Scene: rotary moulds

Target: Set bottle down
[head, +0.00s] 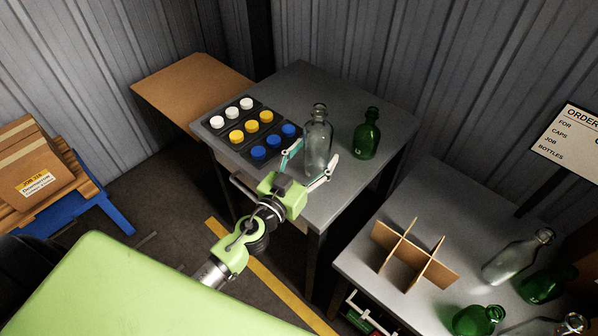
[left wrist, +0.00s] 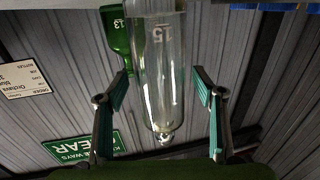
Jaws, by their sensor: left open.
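A clear glass bottle (head: 318,138) stands upright on the grey table (head: 345,98), near its front edge. My left gripper (head: 311,162) is open, with one finger on each side of the bottle. In the left wrist view, which looks upside down, the clear bottle (left wrist: 160,60) bears the number 15 and sits between the spread fingers (left wrist: 160,78), with a visible gap on both sides. A green bottle (head: 367,133) stands just right of it; in the left wrist view the green bottle (left wrist: 114,38) bears 13. My right gripper is not in view.
A black tray (head: 219,133) of white, yellow and blue caps lies left of the bottle. A second grey table (head: 425,195) at right holds a cardboard divider (head: 415,255) and several clear and green bottles, some lying. A boxed pallet (head: 60,205) is far left.

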